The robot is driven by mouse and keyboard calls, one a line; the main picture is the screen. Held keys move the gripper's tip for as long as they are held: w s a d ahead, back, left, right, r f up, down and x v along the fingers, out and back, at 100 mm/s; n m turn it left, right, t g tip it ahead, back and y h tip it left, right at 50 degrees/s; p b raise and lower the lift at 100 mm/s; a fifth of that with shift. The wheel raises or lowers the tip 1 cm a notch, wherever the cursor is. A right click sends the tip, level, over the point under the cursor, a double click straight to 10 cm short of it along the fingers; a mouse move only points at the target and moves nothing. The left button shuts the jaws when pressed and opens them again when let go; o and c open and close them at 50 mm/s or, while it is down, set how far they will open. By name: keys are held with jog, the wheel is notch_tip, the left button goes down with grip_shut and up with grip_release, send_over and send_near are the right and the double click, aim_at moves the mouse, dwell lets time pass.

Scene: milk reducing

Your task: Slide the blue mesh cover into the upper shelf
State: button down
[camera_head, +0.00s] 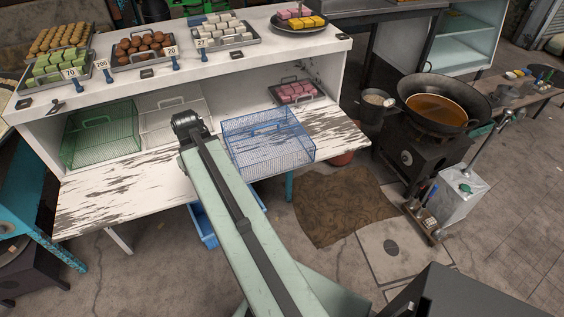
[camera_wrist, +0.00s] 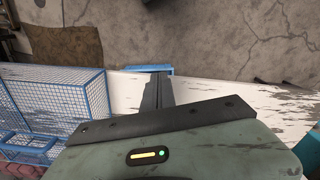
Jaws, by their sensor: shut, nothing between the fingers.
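The blue mesh cover (camera_head: 268,142) sits on the worn white shelf board (camera_head: 125,190), below the stall's top, with its front side near the board's front edge. Its back part reaches under the stall's top. In the wrist view the blue cover (camera_wrist: 58,98) is at the left, apart from my fingers. My gripper (camera_wrist: 158,88) is shut and empty, above the white board beside the cover. In the head view my arm reaches to the left of the cover, and the fingers are hidden there.
A green mesh cover (camera_head: 101,135) and a white mesh cover (camera_head: 172,112) stand to the left on the same shelf. A tray of pink sweets (camera_head: 296,91) lies behind the blue cover. Trays of sweets line the stall's top (camera_head: 100,83). The board's front left is clear.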

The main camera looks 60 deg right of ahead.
jog(key=s+d+r+m+p, duration=0.1)
jog(key=s+d+r+m, duration=0.1)
jog(key=s+d, duration=1)
jog(key=m+p, duration=0.1)
jog(key=m, duration=0.1)
send_near(282, 167)
jog(key=s+a+r, duration=0.2)
jog(key=s+a, duration=0.2)
jog(key=w+f+b, duration=0.1)
jog(key=f+b, duration=0.2)
jog(key=w+d+f+b, duration=0.1)
jog(key=f+b, duration=0.2)
jog(key=w+d+f+b, duration=0.1)
jog(key=f+b, duration=0.2)
jog(key=b, duration=0.1)
jog(key=shift+d+f, duration=0.2)
jog(key=shift+f, duration=0.2)
jog(key=w+d, duration=0.5)
jog(key=w, duration=0.2)
jog(key=w+d, duration=0.5)
jog(key=w, duration=0.2)
jog(key=w+d, duration=0.5)
jog(key=w, duration=0.2)
jog(key=shift+w+d, duration=0.25)
jog(key=shift+d, duration=0.15)
jog(key=shift+a, duration=0.1)
